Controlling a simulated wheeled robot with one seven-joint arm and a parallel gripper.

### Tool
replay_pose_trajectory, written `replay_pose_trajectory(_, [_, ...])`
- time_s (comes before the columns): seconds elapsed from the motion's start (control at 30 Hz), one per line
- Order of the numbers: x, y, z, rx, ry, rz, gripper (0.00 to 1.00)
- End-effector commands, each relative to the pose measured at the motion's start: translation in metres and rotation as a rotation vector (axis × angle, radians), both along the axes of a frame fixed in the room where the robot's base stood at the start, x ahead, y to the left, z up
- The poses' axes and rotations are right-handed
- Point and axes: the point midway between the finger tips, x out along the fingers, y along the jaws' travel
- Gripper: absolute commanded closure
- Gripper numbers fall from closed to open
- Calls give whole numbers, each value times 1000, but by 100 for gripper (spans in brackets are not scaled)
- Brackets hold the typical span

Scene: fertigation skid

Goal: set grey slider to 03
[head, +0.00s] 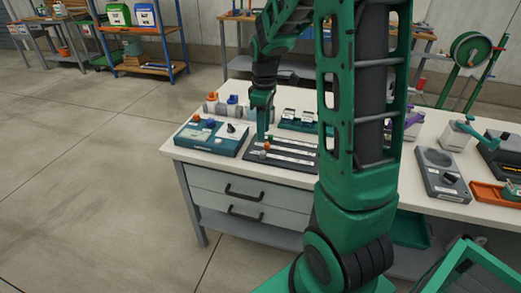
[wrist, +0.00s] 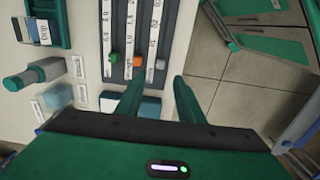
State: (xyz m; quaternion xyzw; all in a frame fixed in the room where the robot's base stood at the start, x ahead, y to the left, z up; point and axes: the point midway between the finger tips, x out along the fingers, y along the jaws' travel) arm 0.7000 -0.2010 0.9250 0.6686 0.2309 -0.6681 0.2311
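The dark slider panel (wrist: 138,28) shows in the wrist view with long slots and sideways printed labels, too small to read surely. The grey slider knob (wrist: 160,64) is in the right slot, near the panel's lower end. An orange knob (wrist: 138,60) and a green knob (wrist: 114,57) sit to its left. My gripper (wrist: 158,84) is open, its two green fingers apart. The grey knob appears just beyond the fingertips, between them in the picture; contact cannot be told. In the head view my gripper (head: 264,135) points down over the panel (head: 296,161).
A teal control box (head: 208,138) stands left of the panel, with bottle-like parts (head: 222,106) behind it. A grey device (head: 443,172) and an orange tray (head: 492,194) are at the right. Floor is open left of the bench.

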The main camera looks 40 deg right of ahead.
Motion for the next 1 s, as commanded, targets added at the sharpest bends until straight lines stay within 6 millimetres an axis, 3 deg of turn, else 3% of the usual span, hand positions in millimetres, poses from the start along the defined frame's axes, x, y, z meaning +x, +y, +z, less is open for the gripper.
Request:
replay_pose_trajectory(0.3, [-2, 0, -57, 2, 5, -2, 66])
replay_pose_trajectory(0.5, [-2, 0, -80, 1, 3, -3, 66])
replay_pose_trajectory(0.93, [-1, 0, -88, 0, 1, -3, 66])
replay_pose_trajectory(1.0, [-1, 0, -88, 0, 1, -3, 82])
